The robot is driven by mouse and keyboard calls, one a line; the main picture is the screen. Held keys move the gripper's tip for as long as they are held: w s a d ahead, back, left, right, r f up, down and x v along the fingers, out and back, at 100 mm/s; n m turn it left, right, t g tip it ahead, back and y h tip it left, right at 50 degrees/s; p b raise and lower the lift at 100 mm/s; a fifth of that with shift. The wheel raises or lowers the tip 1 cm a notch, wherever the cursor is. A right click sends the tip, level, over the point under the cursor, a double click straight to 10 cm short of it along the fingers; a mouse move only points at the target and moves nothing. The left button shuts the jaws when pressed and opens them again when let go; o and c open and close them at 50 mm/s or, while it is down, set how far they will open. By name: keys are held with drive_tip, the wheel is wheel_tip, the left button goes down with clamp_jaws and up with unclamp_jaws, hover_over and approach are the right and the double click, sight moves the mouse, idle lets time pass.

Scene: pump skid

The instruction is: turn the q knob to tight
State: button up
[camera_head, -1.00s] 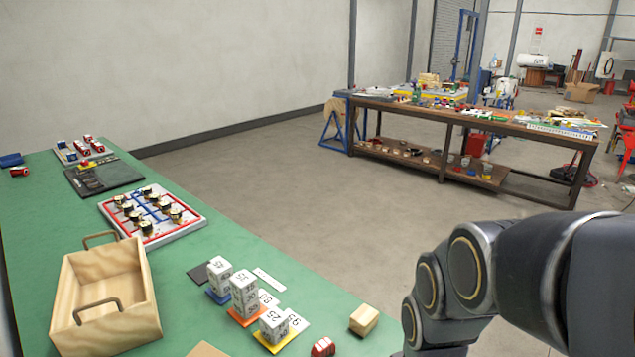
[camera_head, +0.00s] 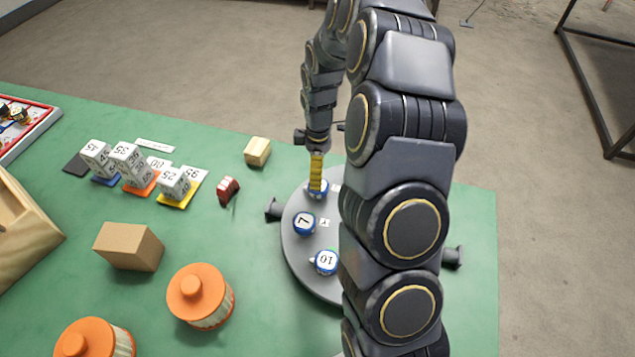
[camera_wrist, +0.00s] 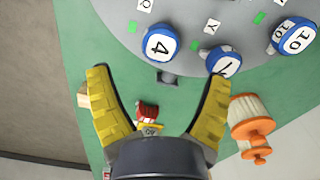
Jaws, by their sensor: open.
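A grey round plate (camera_head: 297,258) bears several blue-rimmed knobs with white numbered tops. In the wrist view, the knob numbered 4 (camera_wrist: 159,43) is the nearest to a tile marked Q (camera_wrist: 146,5). It stands just beyond the fingertips, roughly between their lines, and is not held. The knob numbered 7 (camera_wrist: 223,60) is to its right, close to the right fingertip. My gripper (camera_wrist: 157,76) is open, its two yellow fingers wide apart. In the head view my gripper (camera_head: 316,190) is over the knob at the plate's far edge and partly hides it.
The knob numbered 10 (camera_head: 325,262) is nearer the camera on the plate. My arm hides the plate's right part. A red object (camera_head: 229,190), a wooden block (camera_head: 258,151), a cardboard box (camera_head: 128,246) and an orange-capped filter (camera_head: 200,296) stand to the left on the green table.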

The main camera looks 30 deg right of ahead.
wheel_tip(320, 180, down, 6)
drive_tip(key=shift+f, duration=0.25)
drive_tip(key=c, duration=1.1)
